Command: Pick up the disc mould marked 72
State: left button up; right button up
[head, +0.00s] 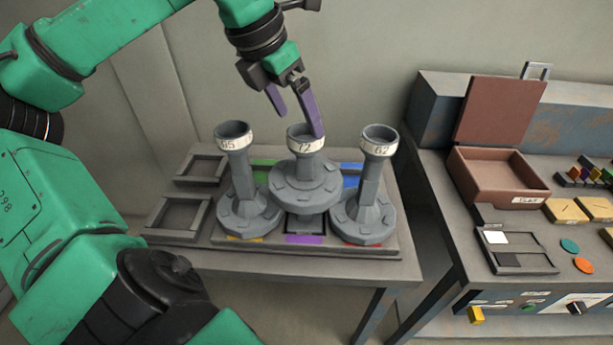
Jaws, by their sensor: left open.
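The grey disc mould marked 72 (304,183) stands upright in the middle of the rack, its labelled cup on top of a wide stepped disc. My left gripper (300,120) is open just above it, pointing down. One purple finger overlaps the right side of the cup rim in the picture; the other is up and left of the rim. I cannot tell if either touches. My right gripper is out of view.
The rack (330,249) sits on a grey table (270,263), with two empty square frames (180,215) at left. To the right, beyond a gap, a bench holds an open brown box (500,175), a tray (520,262) and coloured discs (584,265).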

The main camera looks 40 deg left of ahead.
pick_arm(q)
jog(key=x, duration=0.8)
jog(key=shift+w+f+p, duration=0.2)
jog(key=shift+f+p, duration=0.1)
jog(key=shift+p, duration=0.1)
jog(key=shift+r, duration=0.1)
grip_shut()
